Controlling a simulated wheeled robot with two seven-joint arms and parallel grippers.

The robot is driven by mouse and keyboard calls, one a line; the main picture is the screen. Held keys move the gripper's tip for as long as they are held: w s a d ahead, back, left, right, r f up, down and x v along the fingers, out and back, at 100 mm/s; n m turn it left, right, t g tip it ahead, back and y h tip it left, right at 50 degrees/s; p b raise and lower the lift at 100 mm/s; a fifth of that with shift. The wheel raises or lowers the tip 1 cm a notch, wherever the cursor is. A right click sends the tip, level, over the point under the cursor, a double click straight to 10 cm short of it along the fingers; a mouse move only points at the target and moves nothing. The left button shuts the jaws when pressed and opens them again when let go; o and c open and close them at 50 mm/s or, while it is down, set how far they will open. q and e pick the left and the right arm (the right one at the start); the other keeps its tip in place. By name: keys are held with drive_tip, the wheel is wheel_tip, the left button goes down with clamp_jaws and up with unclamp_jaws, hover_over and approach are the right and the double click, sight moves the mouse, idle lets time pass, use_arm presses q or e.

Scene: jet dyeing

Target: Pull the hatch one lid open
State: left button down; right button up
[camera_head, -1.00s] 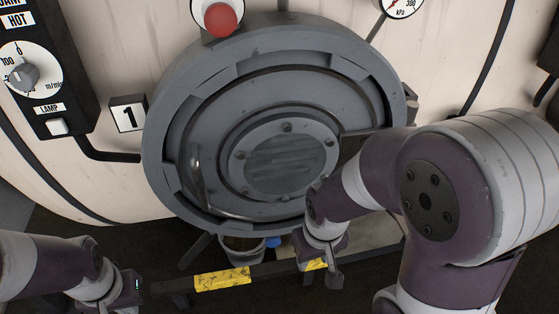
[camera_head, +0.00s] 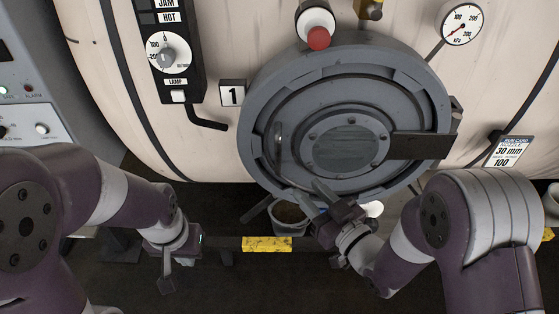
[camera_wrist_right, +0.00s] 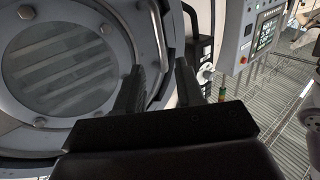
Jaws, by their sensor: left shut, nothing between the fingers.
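The hatch one lid (camera_head: 345,105) is a round grey door with a bolted glass window (camera_head: 346,149), seated in its ring beside the "1" plate (camera_head: 233,94). Its upright bar handle (camera_head: 278,150) is on the lid's left side. My right gripper (camera_head: 308,190) is at the lid's lower edge, below and right of the handle, with its fingers apart. In the right wrist view, the window (camera_wrist_right: 65,65) fills the left, and a grey curved bar shows beyond the gap between the fingers (camera_wrist_right: 158,85); contact cannot be told. My left gripper (camera_head: 167,285) is shut and empty, low at left.
A red knob (camera_head: 318,38) sits above the hatch and a pressure gauge (camera_head: 462,24) at upper right. A dark hinge arm (camera_head: 422,146) crosses the lid's right side. A bucket (camera_head: 290,218) and a yellow-marked rail (camera_head: 267,244) lie below. The control panel (camera_head: 168,50) is at upper left.

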sight(280, 160)
drive_tip(key=p+x, duration=0.1)
drive_tip(key=x, duration=0.5)
drive_tip(key=p+x, duration=0.2)
drive_tip(key=x, duration=0.4)
drive_tip(key=shift+w+r, duration=0.2)
drive_tip(key=shift+w, duration=0.1)
drive_tip(key=shift+a, duration=0.1)
drive_tip(key=shift+c, duration=0.4)
clamp_jaws()
